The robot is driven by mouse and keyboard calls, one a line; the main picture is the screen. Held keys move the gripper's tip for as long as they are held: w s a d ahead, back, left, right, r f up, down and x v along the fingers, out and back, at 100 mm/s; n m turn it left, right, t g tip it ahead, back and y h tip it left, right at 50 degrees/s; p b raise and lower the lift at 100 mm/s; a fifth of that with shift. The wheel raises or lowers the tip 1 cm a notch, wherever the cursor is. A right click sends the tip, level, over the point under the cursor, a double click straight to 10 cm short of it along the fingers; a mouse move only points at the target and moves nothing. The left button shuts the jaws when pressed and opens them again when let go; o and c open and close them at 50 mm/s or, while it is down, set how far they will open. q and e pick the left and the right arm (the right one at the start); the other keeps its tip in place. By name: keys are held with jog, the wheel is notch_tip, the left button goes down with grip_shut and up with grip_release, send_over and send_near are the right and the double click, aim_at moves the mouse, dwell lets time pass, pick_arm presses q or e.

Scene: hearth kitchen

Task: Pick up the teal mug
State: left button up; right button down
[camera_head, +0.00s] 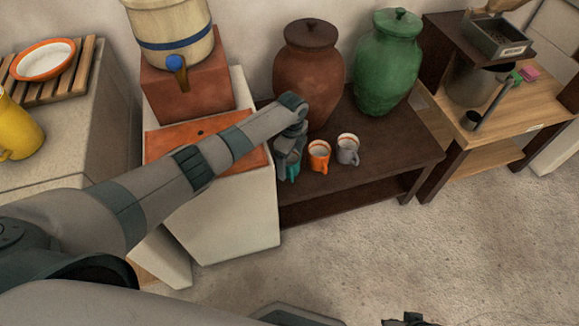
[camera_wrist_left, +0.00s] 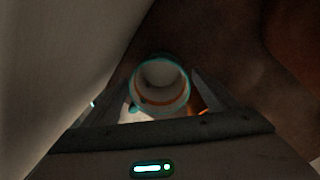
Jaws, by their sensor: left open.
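The teal mug (camera_head: 294,173) stands on the dark low table, mostly hidden behind my left gripper (camera_head: 289,158) in the head view. In the left wrist view the teal mug (camera_wrist_left: 161,61) shows from above, with a teal rim, a pale inside and an orange band. My left gripper (camera_wrist_left: 163,88) is open, pointing down, with a finger on either side of the mug. Whether the fingers touch it I cannot tell. My right gripper does not show clearly.
An orange mug (camera_head: 319,155) and a grey mug (camera_head: 347,149) stand close to the right. A brown jar (camera_head: 309,75) and a green jar (camera_head: 388,62) stand behind. A pale cabinet (camera_head: 232,212) borders the left side. The front right of the dark table (camera_head: 400,160) is clear.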

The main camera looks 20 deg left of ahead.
pick_arm(q)
jog(key=shift+c, duration=0.3)
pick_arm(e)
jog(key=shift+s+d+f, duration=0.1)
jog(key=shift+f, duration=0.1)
pick_arm(q)
jog(key=c, duration=1.1)
jog(key=shift+r, duration=0.1)
jog(key=shift+c, duration=0.2)
